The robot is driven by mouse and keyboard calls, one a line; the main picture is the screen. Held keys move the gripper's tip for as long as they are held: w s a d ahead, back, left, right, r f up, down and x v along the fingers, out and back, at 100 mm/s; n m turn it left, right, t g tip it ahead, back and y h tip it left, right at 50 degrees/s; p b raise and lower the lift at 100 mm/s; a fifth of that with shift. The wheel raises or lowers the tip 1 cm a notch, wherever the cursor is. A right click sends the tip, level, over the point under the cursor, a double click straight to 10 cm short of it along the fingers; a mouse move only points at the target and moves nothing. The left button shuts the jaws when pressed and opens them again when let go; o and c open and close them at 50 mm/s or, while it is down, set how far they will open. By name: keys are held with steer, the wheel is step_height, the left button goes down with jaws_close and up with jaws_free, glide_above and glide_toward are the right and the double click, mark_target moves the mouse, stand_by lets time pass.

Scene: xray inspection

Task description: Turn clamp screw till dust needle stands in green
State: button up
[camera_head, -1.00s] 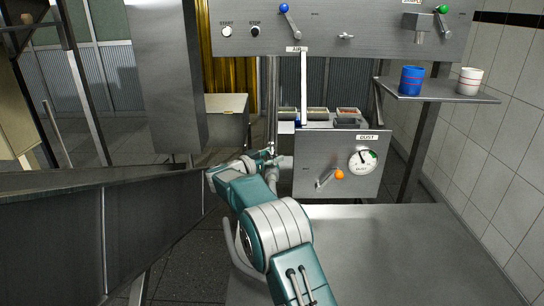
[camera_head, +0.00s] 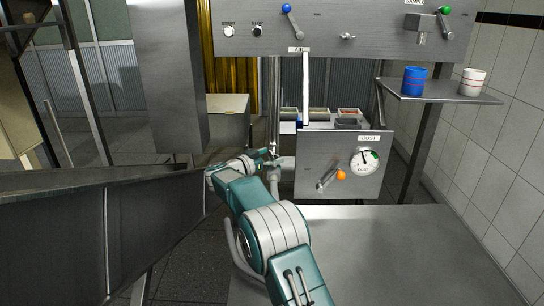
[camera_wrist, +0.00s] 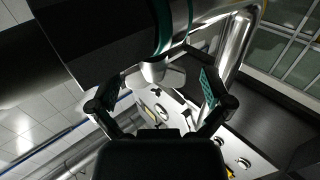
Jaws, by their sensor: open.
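The dust gauge (camera_head: 364,160) is a white round dial on a grey panel (camera_head: 312,150) under a DUST label. Its dark needle points up and slightly left, and the green band lies to the needle's right. My gripper (camera_head: 272,160) is left of this panel, close to a vertical metal pole (camera_head: 273,100). In the wrist view my gripper (camera_wrist: 157,92) is open, its two green-padded fingers wide apart. A pale grey metal knob-like part (camera_wrist: 155,72) shows between them, with no clear contact. I cannot tell whether it is the clamp screw, which I cannot make out in the head view.
An orange-knobbed lever (camera_head: 340,175) sits left of the gauge. A shelf (camera_head: 445,96) at right holds a blue cup (camera_head: 414,80) and a white cup (camera_head: 472,81). A dark metal chute (camera_head: 150,225) is at left. The steel table (camera_head: 400,255) below the panel is bare.

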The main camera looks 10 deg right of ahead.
steer(key=v, duration=0.7)
steer(key=shift+a, duration=0.25)
